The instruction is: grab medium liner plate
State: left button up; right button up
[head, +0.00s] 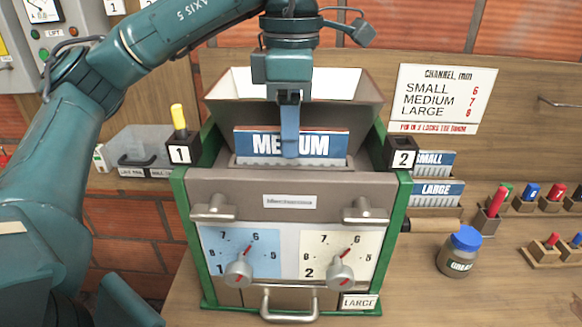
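The medium liner plate (325,144) is a blue board lettered in white, standing upright in the top of the grey machine (290,184) in front of its hopper (355,84). My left gripper (290,153) points straight down at the plate's middle. Its near finger covers the letters in the middle of the word. The other finger is hidden, so I cannot tell whether the gripper is shut on the plate. My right gripper is not in view.
The small (436,158) and large (437,191) liner plates stand on the right. A channel sign (442,97) is behind them. Black blocks 1 (181,153) and 2 (403,157) flank the machine. A blue-lidded grease jar (459,257) and several coloured pegs are at right.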

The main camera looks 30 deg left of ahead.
pick_arm(q)
jog(key=shift+c, duration=0.3)
grip_shut()
dwell(0.5)
